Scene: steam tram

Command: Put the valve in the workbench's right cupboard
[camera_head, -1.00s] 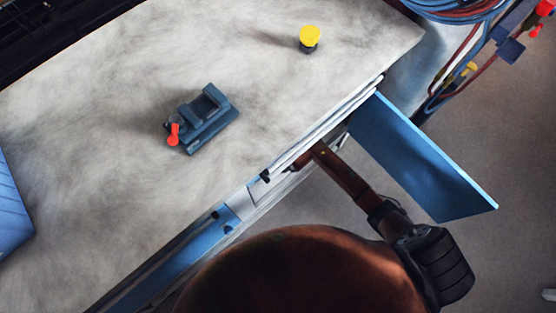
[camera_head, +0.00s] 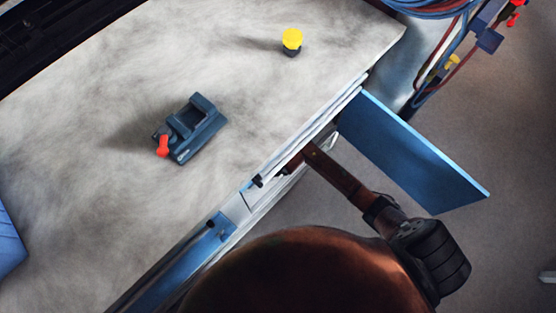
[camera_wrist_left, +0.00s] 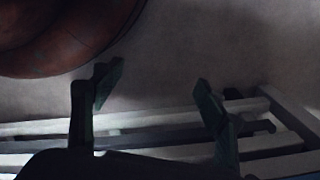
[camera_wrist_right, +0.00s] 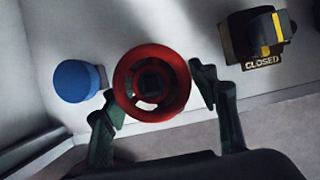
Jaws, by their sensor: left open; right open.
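In the right wrist view, a red wheel-shaped piece (camera_wrist_right: 152,84), which looks like the valve, has a dark centre and stands on a pale surface. My right gripper (camera_wrist_right: 152,94) is open, with one finger on each side of the red piece; I cannot tell whether they touch it. In the head view my right arm reaches to the workbench front beside an open blue cupboard door (camera_head: 412,150), and its gripper is hidden. The workbench (camera_head: 95,125) has a pale, stained top. My left gripper (camera_wrist_left: 158,80) is open and empty, above pale bars.
A blue knob (camera_wrist_right: 76,81) and a black-and-yellow device (camera_wrist_right: 258,35) labelled CLOSED flank the red piece. A dark vise (camera_head: 198,120) with a red handle and a yellow-topped piece (camera_head: 292,40) are on the bench top. Cables (camera_head: 440,60) hang at top right.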

